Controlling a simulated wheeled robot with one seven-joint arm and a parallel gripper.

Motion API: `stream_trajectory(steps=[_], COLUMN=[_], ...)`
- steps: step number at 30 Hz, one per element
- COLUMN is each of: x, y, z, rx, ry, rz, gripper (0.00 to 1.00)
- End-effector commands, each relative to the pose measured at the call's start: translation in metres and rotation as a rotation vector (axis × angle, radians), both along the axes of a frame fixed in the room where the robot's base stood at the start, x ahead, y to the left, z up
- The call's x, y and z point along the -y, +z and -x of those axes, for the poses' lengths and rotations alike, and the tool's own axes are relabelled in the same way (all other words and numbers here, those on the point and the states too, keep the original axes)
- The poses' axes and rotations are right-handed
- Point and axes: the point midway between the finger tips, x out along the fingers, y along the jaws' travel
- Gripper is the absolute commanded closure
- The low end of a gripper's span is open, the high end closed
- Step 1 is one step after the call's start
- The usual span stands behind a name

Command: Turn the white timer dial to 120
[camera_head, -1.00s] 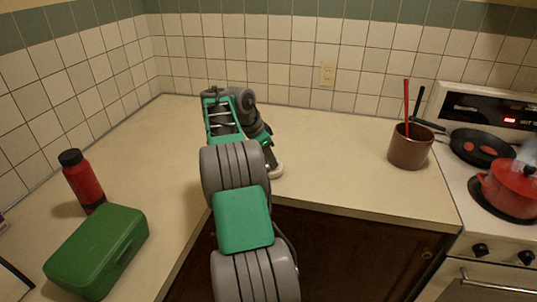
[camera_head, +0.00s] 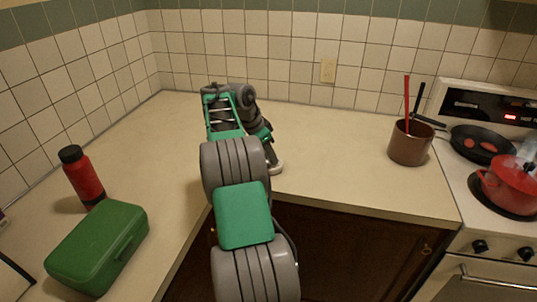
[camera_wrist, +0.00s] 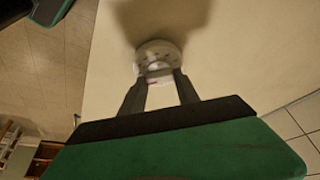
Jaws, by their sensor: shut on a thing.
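The white timer dial (camera_wrist: 158,50) is a small round white piece on the beige counter, in the upper middle of the wrist view. My gripper (camera_wrist: 159,77) comes from below in that view, and its two dark fingers are shut on the near part of the dial. A small reddish mark shows beside the fingertips. The dial's numbers are too small to read. In the head view a small pale part of the timer (camera_head: 276,168) shows near the counter's front edge, and my arm hides most of my gripper.
A green box (camera_head: 97,247) and a red bottle (camera_head: 83,178) stand at the left. A brown pot (camera_head: 410,143) with utensils stands at the right, beside the stove with a black pan (camera_head: 482,140) and a red pot (camera_head: 509,187). The counter (camera_head: 330,150) between is clear.

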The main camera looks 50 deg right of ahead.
Motion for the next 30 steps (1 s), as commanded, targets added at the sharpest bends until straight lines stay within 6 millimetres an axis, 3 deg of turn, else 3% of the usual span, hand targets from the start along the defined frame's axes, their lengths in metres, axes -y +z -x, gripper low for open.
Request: stream_trajectory(steps=[1, 2, 9, 18, 27, 30], x=[0.000, 0.000, 0.000, -0.001, -0.021, -0.026], y=[0.000, 0.000, 0.000, 0.005, 0.061, 0.070], z=[0.000, 0.000, 0.000, -0.001, -0.009, -0.011], rx=[-0.001, -0.001, 0.000, 0.000, 0.000, -0.001], ry=[0.000, 0.000, 0.000, 0.001, 0.001, 0.001], rz=[0.000, 0.000, 0.000, 0.000, 0.000, -0.001], gripper=[1.00, 0.60, 0.40, 0.40, 0.40, 0.40])
